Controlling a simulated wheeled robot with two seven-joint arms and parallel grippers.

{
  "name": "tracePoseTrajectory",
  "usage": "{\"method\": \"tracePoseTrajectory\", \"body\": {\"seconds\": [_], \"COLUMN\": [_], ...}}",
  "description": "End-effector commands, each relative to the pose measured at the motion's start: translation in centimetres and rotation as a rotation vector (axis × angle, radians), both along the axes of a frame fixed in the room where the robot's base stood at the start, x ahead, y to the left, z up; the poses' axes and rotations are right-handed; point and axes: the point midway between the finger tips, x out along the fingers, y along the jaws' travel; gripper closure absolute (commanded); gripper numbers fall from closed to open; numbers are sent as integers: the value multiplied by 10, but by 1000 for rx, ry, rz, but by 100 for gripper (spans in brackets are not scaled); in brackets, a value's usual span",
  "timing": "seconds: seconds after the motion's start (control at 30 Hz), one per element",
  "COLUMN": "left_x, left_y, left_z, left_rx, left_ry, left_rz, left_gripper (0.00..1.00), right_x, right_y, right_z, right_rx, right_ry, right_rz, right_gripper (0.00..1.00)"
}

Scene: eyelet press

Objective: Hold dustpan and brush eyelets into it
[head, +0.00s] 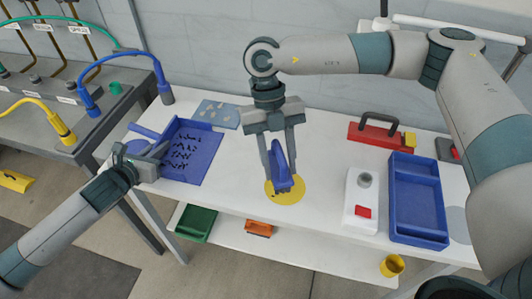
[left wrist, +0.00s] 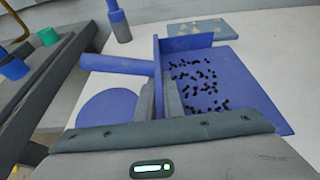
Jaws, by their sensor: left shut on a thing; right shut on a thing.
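The blue dustpan (head: 205,178) lies on the left part of the white table, its handle (left wrist: 115,64) pointing left. Many small dark eyelets (head: 185,152) are scattered on its floor; they also show in the left wrist view (left wrist: 195,85). My left gripper (head: 158,157) is shut on the dustpan's left wall (left wrist: 158,85). My right gripper (head: 281,160) points down and is shut on a blue brush (head: 281,176). The brush is over a yellow disc (head: 294,196) right of the dustpan; whether it touches is unclear. Small dark specks show at the disc's left edge.
A blue-grey mat (head: 217,114) with small pale pieces lies behind the dustpan. A white box-like device (head: 358,205), a blue tray (head: 418,238) and a red toolbox (head: 372,134) stand on the right. A blue round thing (left wrist: 105,108) is beside my left gripper.

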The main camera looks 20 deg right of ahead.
Motion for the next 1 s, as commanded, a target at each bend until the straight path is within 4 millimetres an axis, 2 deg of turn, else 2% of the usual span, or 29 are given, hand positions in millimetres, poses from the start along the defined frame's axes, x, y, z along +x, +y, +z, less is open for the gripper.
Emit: {"method": "tracePoseTrajectory", "body": {"seconds": [0.1, 0.3, 0.77, 1.0], "left_x": [0, 0, 0, 0], "left_y": [0, 0, 0, 0], "left_z": [1, 0, 1, 0], "left_rx": [0, 0, 0, 0], "left_ry": [-1, -1, -1, -1], "left_rz": [0, 0, 0, 0], "left_gripper": [100, 100, 100, 100], "right_x": [-12, -22, -23, -22], "right_y": [-6, -11, -11, -11], "right_z": [3, 5, 4, -7], "right_rx": [-6, -14, -15, -14], "right_ry": [2, 2, 2, 2], "right_rz": [-112, -213, -224, -225], "right_gripper": [100, 100, 100, 100]}}
